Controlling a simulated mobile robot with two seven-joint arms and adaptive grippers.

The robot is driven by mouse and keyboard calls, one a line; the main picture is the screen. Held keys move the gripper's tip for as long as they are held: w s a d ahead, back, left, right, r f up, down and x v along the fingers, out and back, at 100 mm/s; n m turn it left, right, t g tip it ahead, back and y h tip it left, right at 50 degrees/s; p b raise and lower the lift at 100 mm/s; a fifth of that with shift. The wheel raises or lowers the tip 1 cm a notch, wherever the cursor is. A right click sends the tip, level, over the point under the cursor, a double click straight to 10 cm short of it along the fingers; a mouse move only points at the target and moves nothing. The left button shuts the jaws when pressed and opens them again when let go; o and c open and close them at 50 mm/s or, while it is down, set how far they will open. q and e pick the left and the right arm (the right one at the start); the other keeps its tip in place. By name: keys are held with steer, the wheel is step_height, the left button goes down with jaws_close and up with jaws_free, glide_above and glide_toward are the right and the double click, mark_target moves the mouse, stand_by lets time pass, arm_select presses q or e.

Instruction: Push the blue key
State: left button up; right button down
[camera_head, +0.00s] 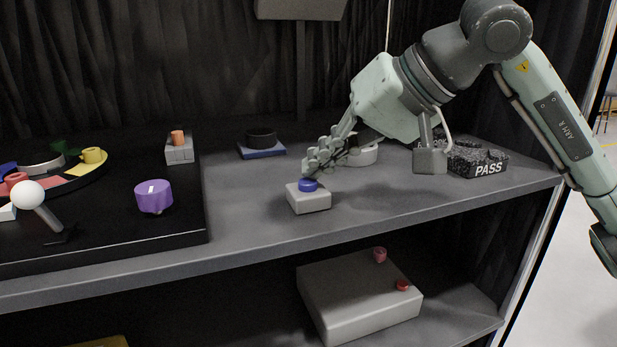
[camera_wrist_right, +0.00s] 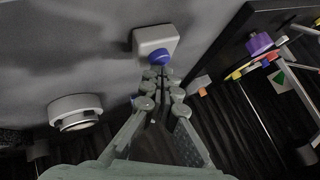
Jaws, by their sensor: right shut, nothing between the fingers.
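The blue key (camera_head: 308,185) is a small round blue button on top of a pale grey box (camera_head: 309,201) that sits on the upper shelf, in the middle of the head view. My right gripper (camera_head: 313,166) reaches down from the upper right with its fingers together and empty. Its fingertips are right above the blue key; I cannot tell whether they touch it. In the right wrist view, the blue key (camera_wrist_right: 157,57) shows just beyond the closed fingertips (camera_wrist_right: 158,76), on the pale box (camera_wrist_right: 156,39). My left gripper is not in view.
A white round fixture (camera_head: 362,156) stands behind my right gripper, and a dark block marked PASS (camera_head: 477,162) lies right of it. A purple knob (camera_head: 153,197) and an orange key on a grey box (camera_head: 179,148) are left. A box with red buttons (camera_head: 345,297) is below.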

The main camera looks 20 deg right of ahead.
steer(key=shift+r+p, duration=0.35)
steer(key=shift+r, duration=0.25)
step_height(320, 180, up, 6)
steer(key=p, duration=0.4)
stand_by(0.4)
